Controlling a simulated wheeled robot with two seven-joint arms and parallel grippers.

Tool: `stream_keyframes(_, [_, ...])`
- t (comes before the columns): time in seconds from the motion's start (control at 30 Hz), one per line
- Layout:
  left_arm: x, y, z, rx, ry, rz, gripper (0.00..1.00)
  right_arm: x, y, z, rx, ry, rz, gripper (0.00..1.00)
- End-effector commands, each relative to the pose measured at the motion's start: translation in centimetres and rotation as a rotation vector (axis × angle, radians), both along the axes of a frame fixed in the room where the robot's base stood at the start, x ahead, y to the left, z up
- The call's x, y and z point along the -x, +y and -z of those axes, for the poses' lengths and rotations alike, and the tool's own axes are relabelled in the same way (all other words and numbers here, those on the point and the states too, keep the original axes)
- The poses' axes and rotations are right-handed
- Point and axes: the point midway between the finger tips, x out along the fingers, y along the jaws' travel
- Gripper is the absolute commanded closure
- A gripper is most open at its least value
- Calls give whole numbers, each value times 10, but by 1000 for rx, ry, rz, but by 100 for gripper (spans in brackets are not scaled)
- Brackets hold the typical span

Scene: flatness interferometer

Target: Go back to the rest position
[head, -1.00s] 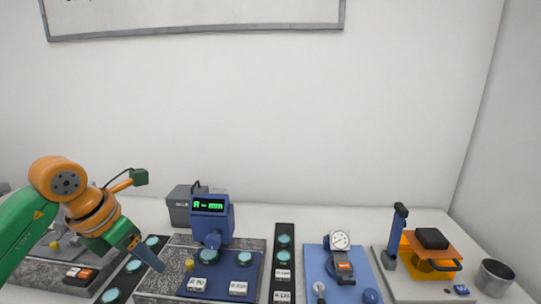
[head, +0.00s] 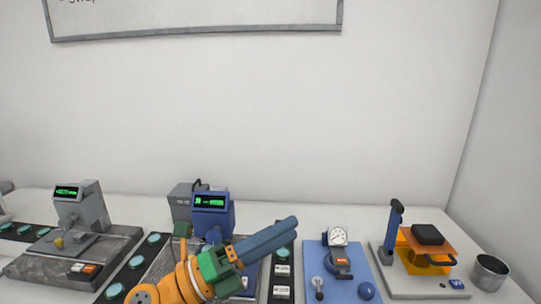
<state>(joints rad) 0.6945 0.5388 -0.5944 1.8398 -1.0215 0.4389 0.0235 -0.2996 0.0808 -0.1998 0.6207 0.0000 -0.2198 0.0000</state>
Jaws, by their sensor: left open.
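My left gripper (head: 288,229) is in the lower middle of the head view, at the end of an orange and green wrist. Its two blue fingers point up and to the right, seen nearly edge-on, and nothing shows between them; it is open. It is in front of the blue instrument with a green display (head: 212,203) and hides much of that instrument's base. My right gripper is not in view.
A grey instrument (head: 80,207) stands at left on a granite-like base. Black strips with teal discs (head: 128,272) lie between stations. At right are a blue plate with a dial gauge (head: 337,237), an orange press-like fixture (head: 430,238) and a metal cup (head: 490,272).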

Motion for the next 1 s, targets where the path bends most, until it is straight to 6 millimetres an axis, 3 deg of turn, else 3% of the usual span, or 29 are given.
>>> stream_keyframes(0.07, [-23,44,1,428,300,-182,41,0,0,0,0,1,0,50])
stream_keyframes(0.1, [-37,78,23,626,488,-313,41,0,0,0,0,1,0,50])
stream_keyframes(0.17, [-47,120,72,827,740,-497,41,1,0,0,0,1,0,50])
stream_keyframes(0.2, [-44,141,108,922,893,-611,41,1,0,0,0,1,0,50])
stream_keyframes(0.3, [-16,174,193,1067,1226,-857,41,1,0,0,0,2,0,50])
stream_keyframes(0.4, [26,187,256,1128,1483,-1046,41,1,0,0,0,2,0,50])
stream_keyframes(0.5, [71,191,299,1143,1689,-1197,41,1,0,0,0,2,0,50])
stream_keyframes(0.6, [115,190,328,1136,1866,-1325,41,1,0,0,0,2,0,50])
stream_keyframes(0.8, [203,182,361,1068,2176,-1544,41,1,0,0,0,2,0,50])
stream_keyframes(1.0, [199,180,454,1031,2208,-1589,41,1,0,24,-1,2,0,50])
